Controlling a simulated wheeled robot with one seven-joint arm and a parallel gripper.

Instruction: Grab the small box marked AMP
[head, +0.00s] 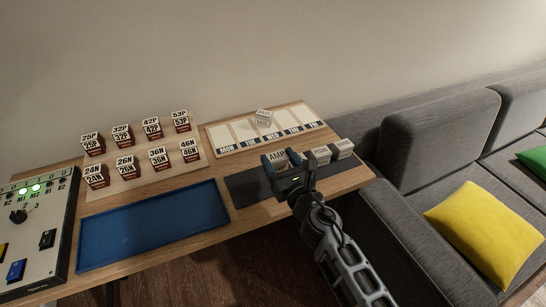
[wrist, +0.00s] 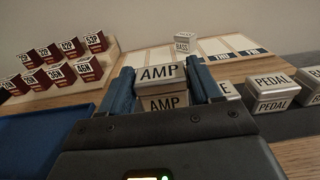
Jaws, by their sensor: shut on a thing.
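The small AMP box (head: 278,157) is pale with black letters and sits at the dark mat on the right half of the table. In the wrist view the AMP box (wrist: 160,77) stands between the two blue fingers, with AMP on its lid and front face. My gripper (head: 282,160) is shut on it, one finger at each side. The gripper body hides the lower part of the box, so I cannot tell whether it touches the mat.
Other pale boxes, one marked PEDAL (wrist: 272,92), stand right of my gripper on the dark mat (head: 246,188). A BASS box (head: 263,117) stands on the weekday board (head: 222,135). A blue tray (head: 150,226) lies left. Numbered boxes stand on a rack behind it.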

